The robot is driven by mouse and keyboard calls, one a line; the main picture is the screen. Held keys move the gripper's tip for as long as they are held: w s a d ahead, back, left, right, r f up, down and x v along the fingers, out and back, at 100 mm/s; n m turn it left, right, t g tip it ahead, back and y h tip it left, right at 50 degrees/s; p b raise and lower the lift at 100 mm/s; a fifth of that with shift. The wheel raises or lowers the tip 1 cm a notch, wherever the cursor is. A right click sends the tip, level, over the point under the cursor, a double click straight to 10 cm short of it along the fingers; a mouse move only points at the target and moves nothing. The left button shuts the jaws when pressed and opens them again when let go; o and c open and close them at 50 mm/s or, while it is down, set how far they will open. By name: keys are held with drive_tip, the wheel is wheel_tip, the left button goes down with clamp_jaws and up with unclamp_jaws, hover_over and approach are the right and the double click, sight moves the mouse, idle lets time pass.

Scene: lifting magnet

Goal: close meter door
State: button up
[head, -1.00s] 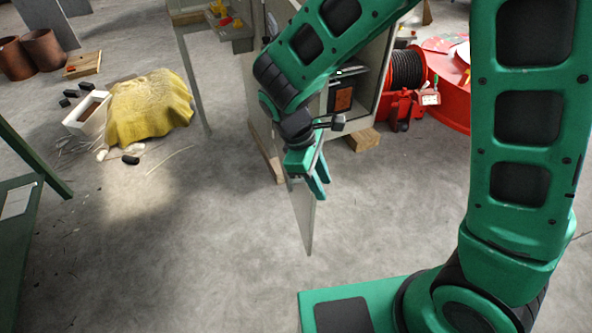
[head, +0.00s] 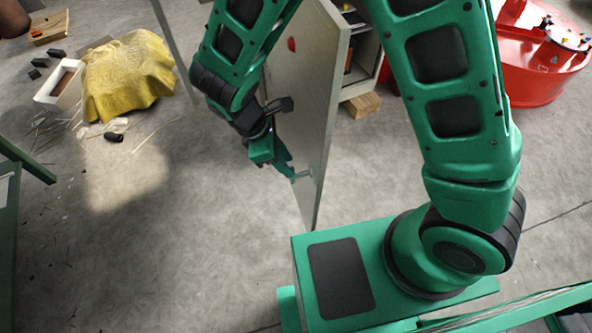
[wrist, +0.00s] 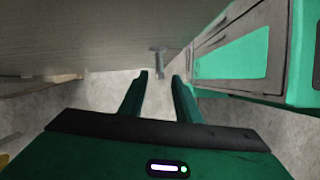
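The meter door (head: 315,100) is a grey panel standing wide open from the meter cabinet (head: 368,60), with a small red mark on its visible face. It also fills the upper left of the wrist view (wrist: 80,42). My gripper (head: 289,172) is beside that face, near the door's lower free edge. In the wrist view the two green fingers (wrist: 160,82) are apart with nothing between them. A small grey handle (wrist: 158,54) sticks out from the door just beyond the fingertips. I cannot tell whether a finger touches the door.
A wooden block (head: 360,105) lies under the cabinet. A red round drum (head: 535,55) stands at the right. A yellow cloth heap (head: 130,75) and a white box (head: 58,82) lie at the left.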

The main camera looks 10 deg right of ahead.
sight(298, 174)
drive_tip(key=x, duration=0.8)
drive_tip(key=shift+c, duration=0.6)
drive_tip(key=shift+d, duration=0.1)
clamp_jaws()
